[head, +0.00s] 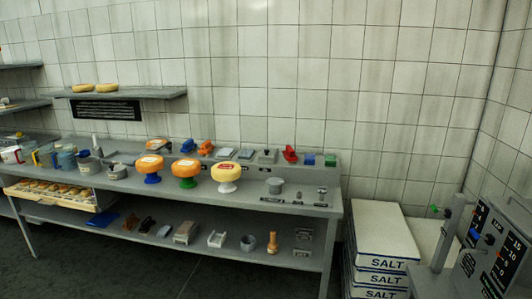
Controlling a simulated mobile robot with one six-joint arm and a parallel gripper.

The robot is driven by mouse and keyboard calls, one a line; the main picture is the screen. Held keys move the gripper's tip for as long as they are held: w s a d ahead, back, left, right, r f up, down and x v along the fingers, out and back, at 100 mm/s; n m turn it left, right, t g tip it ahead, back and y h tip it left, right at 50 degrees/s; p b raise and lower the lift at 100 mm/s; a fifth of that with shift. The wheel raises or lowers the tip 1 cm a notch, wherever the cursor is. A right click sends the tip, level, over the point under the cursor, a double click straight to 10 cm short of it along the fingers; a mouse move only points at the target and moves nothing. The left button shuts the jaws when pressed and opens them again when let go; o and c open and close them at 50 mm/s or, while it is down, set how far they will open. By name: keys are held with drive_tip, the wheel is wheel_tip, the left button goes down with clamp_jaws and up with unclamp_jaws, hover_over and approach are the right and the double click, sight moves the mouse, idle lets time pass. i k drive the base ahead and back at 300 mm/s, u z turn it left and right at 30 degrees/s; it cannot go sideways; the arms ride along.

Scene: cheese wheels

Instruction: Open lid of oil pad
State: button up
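My gripper is not in view. I cannot tell for sure which thing is the oil pad. Small box-like items stand along the back of the grey table (300,205): a pale grey one (226,153), a grey one with a dark patch (267,156), a blue one (309,159) and a green one (330,160). They are too small here to show whether any has a lid or whether it is open.
Cheese wheels on blue (152,179), green (187,183) and white (227,187) stands occupy the table's middle. Jars and cups crowd its left. Salt sacks (385,264) are stacked at right, beside a grey machine (495,255). Dark floor (150,270) lies in front.

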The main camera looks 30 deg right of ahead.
sight(268, 155)
drive_tip(key=u, duration=0.05)
drive_tip(key=i, duration=0.95)
drive_tip(key=z, duration=0.1)
